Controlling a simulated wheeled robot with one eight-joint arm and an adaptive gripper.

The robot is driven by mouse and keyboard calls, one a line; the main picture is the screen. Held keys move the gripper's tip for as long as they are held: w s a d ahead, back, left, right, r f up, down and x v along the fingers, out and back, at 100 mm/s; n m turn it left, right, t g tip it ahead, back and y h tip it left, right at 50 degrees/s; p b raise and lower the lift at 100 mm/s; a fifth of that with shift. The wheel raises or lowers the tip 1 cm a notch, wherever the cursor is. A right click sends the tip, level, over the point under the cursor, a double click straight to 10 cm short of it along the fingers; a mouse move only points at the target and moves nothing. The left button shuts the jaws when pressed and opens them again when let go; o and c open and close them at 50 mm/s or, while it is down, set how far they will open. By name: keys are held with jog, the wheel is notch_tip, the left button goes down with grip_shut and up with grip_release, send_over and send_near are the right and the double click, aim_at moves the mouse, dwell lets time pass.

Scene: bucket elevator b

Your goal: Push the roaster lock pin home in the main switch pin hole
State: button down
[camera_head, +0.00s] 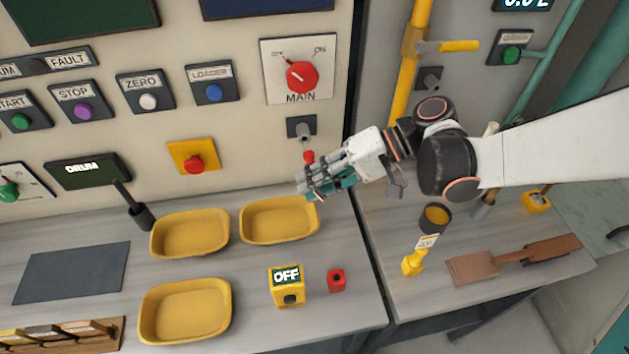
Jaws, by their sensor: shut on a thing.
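The main switch (300,76) is a red knob on a white plate, its pointer toward the upper left, away from ON. Below it, a small dark plate with a grey round fitting (301,129) looks like the pin hole. My gripper (312,187) is just below this fitting, shut on the lock pin. The pin's red head (308,157) shows at the top of the fingers, a little below the fitting. The fingers hide the rest of the pin. The head looks apart from the fitting, but I cannot tell their depth.
Yellow trays stand on the bench, one (278,240) just beneath my gripper. A yellow OFF block (287,285) and a small red block (336,280) stand nearer. A yellow pipe (408,70) runs up the right panel near my arm. A red stop button (193,163) is left.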

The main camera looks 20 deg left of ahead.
aim_at(310, 162)
jog(key=shift+w+a, duration=0.35)
jog(key=shift+w, duration=0.3)
jog(key=shift+w+a, duration=0.4)
jog(key=shift+w, duration=0.3)
jog(key=shift+w+a, duration=0.35)
jog(key=shift+w, duration=0.3)
jog(key=c, duration=1.4)
grip_release()
jog(key=v, duration=1.2)
jog(key=shift+f, duration=0.1)
jog(key=shift+d, duration=0.1)
